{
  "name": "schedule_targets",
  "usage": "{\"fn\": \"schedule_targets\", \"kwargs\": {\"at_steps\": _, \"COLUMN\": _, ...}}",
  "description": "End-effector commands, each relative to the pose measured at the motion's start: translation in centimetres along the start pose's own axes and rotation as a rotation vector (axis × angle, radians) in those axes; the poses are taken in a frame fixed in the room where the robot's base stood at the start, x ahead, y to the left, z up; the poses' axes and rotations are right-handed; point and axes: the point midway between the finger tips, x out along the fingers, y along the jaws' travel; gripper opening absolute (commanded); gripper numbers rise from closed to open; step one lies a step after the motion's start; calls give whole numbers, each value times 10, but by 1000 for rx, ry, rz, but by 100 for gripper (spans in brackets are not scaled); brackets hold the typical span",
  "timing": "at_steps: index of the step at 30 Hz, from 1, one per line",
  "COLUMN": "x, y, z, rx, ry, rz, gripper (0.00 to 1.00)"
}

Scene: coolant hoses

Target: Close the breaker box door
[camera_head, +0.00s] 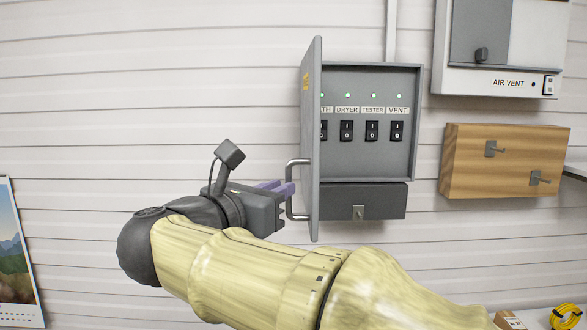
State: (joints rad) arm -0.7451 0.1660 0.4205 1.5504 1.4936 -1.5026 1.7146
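The grey breaker box (369,165) is on the wall. Its door (314,140) is swung open and seen nearly edge-on, sticking out from the left side of the box. A grey bar handle (289,176) is on the door's left-facing side. My gripper (284,188) comes in from the left, with its purple fingertips at the handle. I cannot tell whether the fingers touch the handle or are shut around it. The labelled switches (372,131) inside show, the leftmost partly hidden by the door.
Below the switches is a dark panel (380,202) with a small hook. To the right are an AIR VENT unit (505,80) and a wooden board (510,180) with hooks. A calendar (16,255) hangs at the far left. A yellow coil (566,316) lies at lower right.

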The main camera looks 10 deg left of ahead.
Motion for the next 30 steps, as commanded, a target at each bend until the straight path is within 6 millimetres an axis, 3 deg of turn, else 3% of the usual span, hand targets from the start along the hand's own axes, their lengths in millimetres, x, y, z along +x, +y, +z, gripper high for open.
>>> {"fn": "schedule_targets", "kwargs": {"at_steps": 3, "x": 19, "y": 0, "z": 4, "rx": -3, "ry": 1, "rz": -2, "gripper": 15}}
{"fn": "schedule_targets", "kwargs": {"at_steps": 9, "x": 37, "y": 0, "z": 1, "rx": -3, "ry": 0, "rz": -1, "gripper": 15}}
{"fn": "schedule_targets", "kwargs": {"at_steps": 18, "x": 40, "y": 0, "z": -1, "rx": 0, "ry": 0, "rz": 1, "gripper": 15}}
{"fn": "schedule_targets", "kwargs": {"at_steps": 19, "x": 40, "y": 0, "z": -1, "rx": -1, "ry": 0, "rz": 1, "gripper": 13}}
{"fn": "schedule_targets", "kwargs": {"at_steps": 21, "x": 39, "y": 0, "z": 0, "rx": -1, "ry": 0, "rz": 1, "gripper": 0}}
{"fn": "schedule_targets", "kwargs": {"at_steps": 30, "x": 40, "y": -1, "z": 0, "rx": 0, "ry": 0, "rz": 2, "gripper": 0}}
